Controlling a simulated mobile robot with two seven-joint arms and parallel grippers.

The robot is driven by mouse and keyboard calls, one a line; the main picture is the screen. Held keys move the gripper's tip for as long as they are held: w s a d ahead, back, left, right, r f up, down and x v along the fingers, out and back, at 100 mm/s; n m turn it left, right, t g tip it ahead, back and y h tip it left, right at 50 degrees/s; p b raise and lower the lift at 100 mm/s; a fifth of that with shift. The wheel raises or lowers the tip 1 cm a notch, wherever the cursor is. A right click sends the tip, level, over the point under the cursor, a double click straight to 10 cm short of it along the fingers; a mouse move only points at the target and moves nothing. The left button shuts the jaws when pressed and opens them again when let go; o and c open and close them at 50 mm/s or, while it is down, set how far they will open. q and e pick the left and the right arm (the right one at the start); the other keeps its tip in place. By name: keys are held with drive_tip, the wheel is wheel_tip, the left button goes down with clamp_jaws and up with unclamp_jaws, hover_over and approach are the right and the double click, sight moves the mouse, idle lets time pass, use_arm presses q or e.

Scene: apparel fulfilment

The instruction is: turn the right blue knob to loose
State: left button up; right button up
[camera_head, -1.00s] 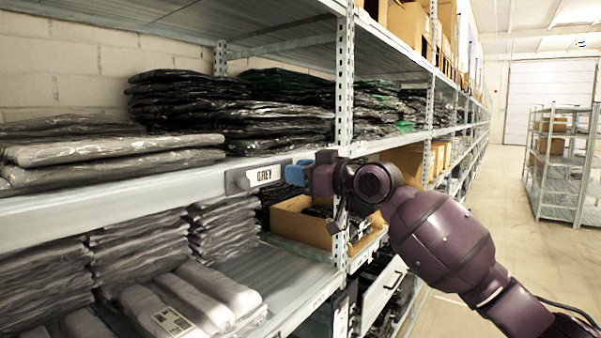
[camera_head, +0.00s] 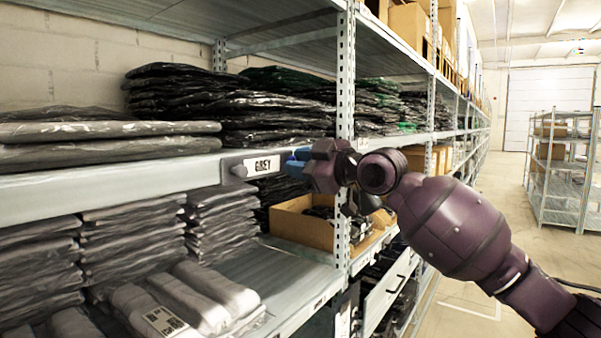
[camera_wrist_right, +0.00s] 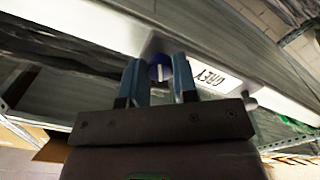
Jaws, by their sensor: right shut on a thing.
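The right blue knob (camera_wrist_right: 160,69) shows in the right wrist view as a round dark blue cap with a pale line on it. It sits on the plate on the shelf edge, beside the GREY label (camera_head: 264,165). My right gripper (camera_wrist_right: 159,80) has its two blue fingers on either side of the knob and is shut on it. In the head view, my right gripper (camera_head: 298,160) reaches the plate's right end and mostly hides the knob. A grey knob (camera_head: 239,171) is at the plate's left end. My left gripper is not in view.
A shelf upright (camera_head: 345,105) stands close to my right gripper. Bagged dark garments (camera_head: 235,108) lie on the shelf above the label. A cardboard box (camera_head: 300,222) and grey folded stacks (camera_head: 222,222) are below.

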drive_tip(key=shift+n+b, duration=2.15)
drive_tip(key=shift+n, duration=4.05)
drive_tip(key=o, duration=0.9)
drive_tip(key=shift+o, duration=0.2)
